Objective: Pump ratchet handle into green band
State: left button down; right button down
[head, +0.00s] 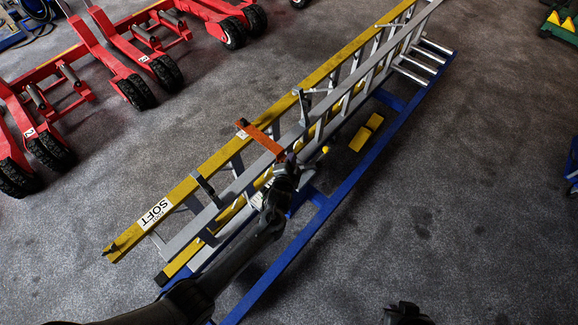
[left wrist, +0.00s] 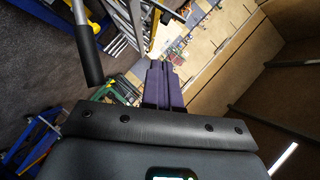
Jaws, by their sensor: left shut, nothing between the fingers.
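In the head view an orange bar (head: 260,138) lies across the ladders, with its lower right end close to my left gripper (head: 287,172). I cannot tell whether they touch. The left gripper is over the ladders; in the left wrist view its dark purplish fingers (left wrist: 164,84) are together and empty. A metal rod with a black grip (left wrist: 88,54) shows at the upper left of that view, apart from the fingers; I cannot tell whether it is the ratchet handle. No green band can be made out. A dark part of mine, perhaps the right gripper (head: 405,314), is cut off at the bottom edge.
A yellow ladder (head: 205,172) and a grey ladder (head: 215,215) lie on a blue frame (head: 345,190). A yellow block (head: 366,132) is beside them. Red wheeled trolleys (head: 105,55) stand at the upper left. The grey floor to the right is mostly clear.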

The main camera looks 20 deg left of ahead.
pick_arm(q)
jog(key=shift+p+v, duration=0.45)
jog(key=shift+v, duration=2.15)
jog(key=c, duration=1.8)
grip_release()
jog(key=shift+c, duration=0.2)
